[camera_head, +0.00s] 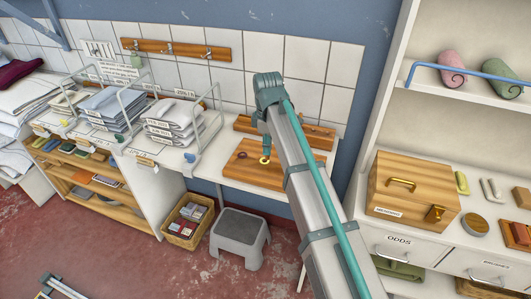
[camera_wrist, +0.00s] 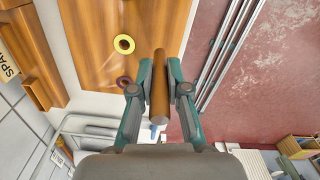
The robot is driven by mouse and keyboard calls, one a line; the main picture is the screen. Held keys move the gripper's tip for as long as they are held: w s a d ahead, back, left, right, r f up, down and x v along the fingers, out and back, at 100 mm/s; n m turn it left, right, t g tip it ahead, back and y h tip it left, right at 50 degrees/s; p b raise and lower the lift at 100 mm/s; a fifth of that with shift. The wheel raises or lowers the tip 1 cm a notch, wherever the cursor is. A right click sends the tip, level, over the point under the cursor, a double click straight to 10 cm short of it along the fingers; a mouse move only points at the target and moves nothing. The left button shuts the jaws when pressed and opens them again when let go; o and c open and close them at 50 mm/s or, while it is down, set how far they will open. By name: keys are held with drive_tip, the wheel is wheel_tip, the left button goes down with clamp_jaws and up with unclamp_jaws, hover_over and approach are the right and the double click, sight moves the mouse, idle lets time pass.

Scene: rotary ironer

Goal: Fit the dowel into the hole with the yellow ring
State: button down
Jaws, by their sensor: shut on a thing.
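A brown wooden dowel (camera_wrist: 160,85) is held between the two teal fingers of my gripper (camera_wrist: 160,70), which is shut on it. Its round near end faces the wrist camera. A wooden board (camera_wrist: 85,25) lies on the white worktop and also shows in the head view (camera_head: 240,172). The yellow ring (camera_wrist: 124,44) around a hole in the board is left of the dowel in the wrist view. A second hole with a dark reddish ring (camera_wrist: 124,83) is near it. In the head view, my gripper (camera_head: 266,147) is over the board, close to the yellow ring (camera_head: 265,160). The dowel is apart from the ring in the wrist view.
A wooden rack (camera_head: 300,132) stands at the back of the worktop. Wire racks with folded linen (camera_head: 175,115) are to the left. A grey stool (camera_head: 240,235) and a crate (camera_head: 187,218) stand on the red floor. Shelving with a wooden box (camera_head: 412,190) is on the right.

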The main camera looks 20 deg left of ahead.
drive_tip(key=w+a+f, duration=0.1)
drive_tip(key=w+f, duration=0.1)
drive_tip(key=w+a+f+p, duration=0.1)
drive_tip(key=w+f, duration=0.1)
drive_tip(key=w+a+f+p, duration=0.1)
drive_tip(key=w+f, duration=0.1)
drive_tip(key=shift+f, duration=0.25)
drive_tip(key=shift+f+p, duration=0.65)
drive_tip(key=shift+f, duration=1)
drive_tip(key=shift+f, duration=0.2)
drive_tip(key=c, duration=1.2)
unclamp_jaws()
drive_tip(key=shift+o, duration=0.2)
drive_tip(key=shift+r, duration=0.2)
wheel_tip(320, 180, up, 12)
drive_tip(key=b, duration=0.3)
